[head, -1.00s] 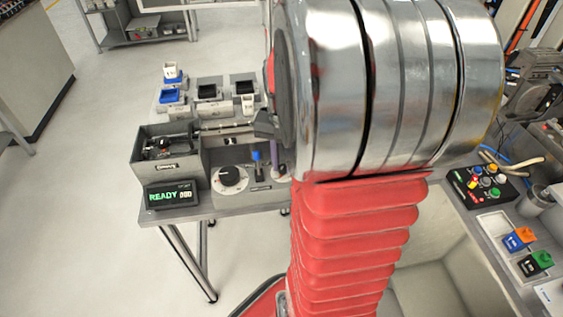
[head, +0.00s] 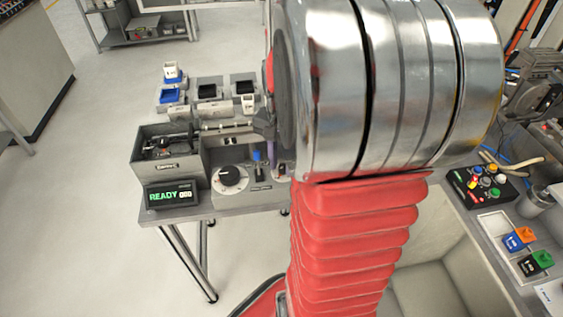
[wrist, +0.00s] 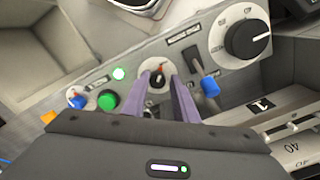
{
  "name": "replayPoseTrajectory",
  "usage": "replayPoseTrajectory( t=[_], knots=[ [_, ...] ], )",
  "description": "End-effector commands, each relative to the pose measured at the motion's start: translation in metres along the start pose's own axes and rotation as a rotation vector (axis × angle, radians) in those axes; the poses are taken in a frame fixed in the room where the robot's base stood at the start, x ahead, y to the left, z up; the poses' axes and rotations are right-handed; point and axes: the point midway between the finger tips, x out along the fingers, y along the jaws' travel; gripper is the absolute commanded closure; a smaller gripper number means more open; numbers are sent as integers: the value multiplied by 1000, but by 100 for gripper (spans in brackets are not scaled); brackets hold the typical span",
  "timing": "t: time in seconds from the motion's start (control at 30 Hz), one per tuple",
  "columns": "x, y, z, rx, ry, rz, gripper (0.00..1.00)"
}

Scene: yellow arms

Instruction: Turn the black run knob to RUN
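A small black knob (wrist: 157,80) with a pointer sits on a pale round plate with a red mark at its top, on the grey control panel (wrist: 135,62). Its lettering is too small to read. My gripper (wrist: 160,78) has its two purple fingers apart, one on each side of this knob. I cannot tell whether they touch it. A larger black knob (wrist: 248,38) on a white dial stands further right; it also shows in the head view (head: 231,175). In the head view my arm hides much of the gripper.
A blue-tipped lever (wrist: 209,86) stands close right of the fingers. A display (head: 171,195) reads READY. A grey bin (head: 168,155) stands behind it.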

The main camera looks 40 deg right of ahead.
Motion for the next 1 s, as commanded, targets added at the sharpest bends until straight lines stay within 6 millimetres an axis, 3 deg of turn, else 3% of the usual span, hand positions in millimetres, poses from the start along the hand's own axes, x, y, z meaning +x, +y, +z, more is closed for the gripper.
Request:
replayPoseTrajectory(
  t=[0.17, 0.57, 0.77, 1.0],
  knots=[
    [0, 1, -1, 0, 1, 2, 61],
    [-7, 2, -2, 0, 3, 2, 61],
    [-32, 1, -2, 0, 4, 1, 61],
    [-74, 0, -2, 0, 5, 1, 61]
  ],
)
